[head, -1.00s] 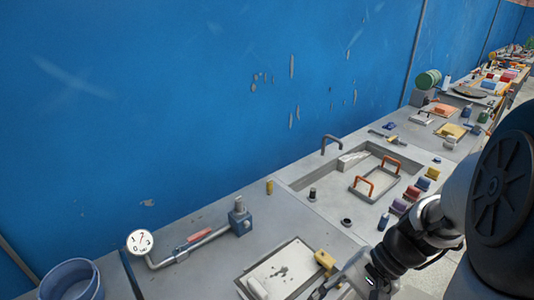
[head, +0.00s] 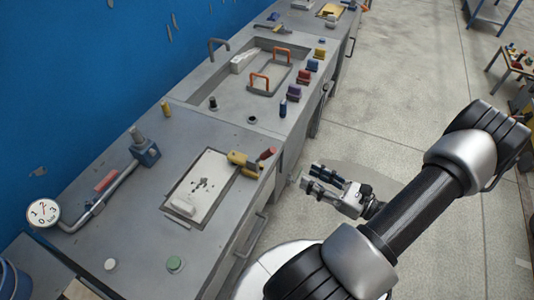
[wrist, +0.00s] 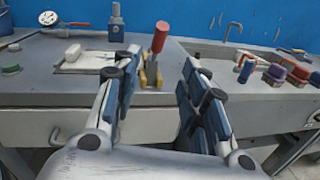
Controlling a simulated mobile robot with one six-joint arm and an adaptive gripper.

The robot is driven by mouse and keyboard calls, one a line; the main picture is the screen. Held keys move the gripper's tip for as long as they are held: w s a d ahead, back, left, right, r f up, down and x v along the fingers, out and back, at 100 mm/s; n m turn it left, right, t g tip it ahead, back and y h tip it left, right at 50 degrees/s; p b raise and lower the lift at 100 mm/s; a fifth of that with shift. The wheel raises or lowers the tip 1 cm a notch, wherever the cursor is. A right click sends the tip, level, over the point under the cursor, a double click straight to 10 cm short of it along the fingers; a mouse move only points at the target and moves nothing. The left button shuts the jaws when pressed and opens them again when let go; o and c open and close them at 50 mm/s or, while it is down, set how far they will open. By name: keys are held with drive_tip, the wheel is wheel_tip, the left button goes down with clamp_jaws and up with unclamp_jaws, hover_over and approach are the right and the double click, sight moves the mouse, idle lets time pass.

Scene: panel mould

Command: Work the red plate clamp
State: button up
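The plate clamp has a red handle (head: 267,154) and a yellow body (head: 243,162). It sits at the right edge of a white plate (head: 205,183) in a dark frame on the grey bench. In the wrist view the red handle (wrist: 160,37) stands up above the yellow base (wrist: 151,74), seen between and beyond my fingers. My gripper (head: 311,178) is open and empty, off the front edge of the bench, to the right of the clamp and apart from it. The left finger hides part of the plate in the wrist view.
A pressure gauge (head: 43,213) and a pipe with a blue valve block (head: 146,153) lie left of the plate. Open floor (head: 400,100) is at right.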

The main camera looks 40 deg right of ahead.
sight(267, 154)
drive_tip(key=b+x, duration=0.2)
drive_tip(key=x, duration=1.4)
drive_tip(key=shift+w+a, duration=0.15)
drive_tip(key=shift+c, duration=0.4)
clamp_jaws()
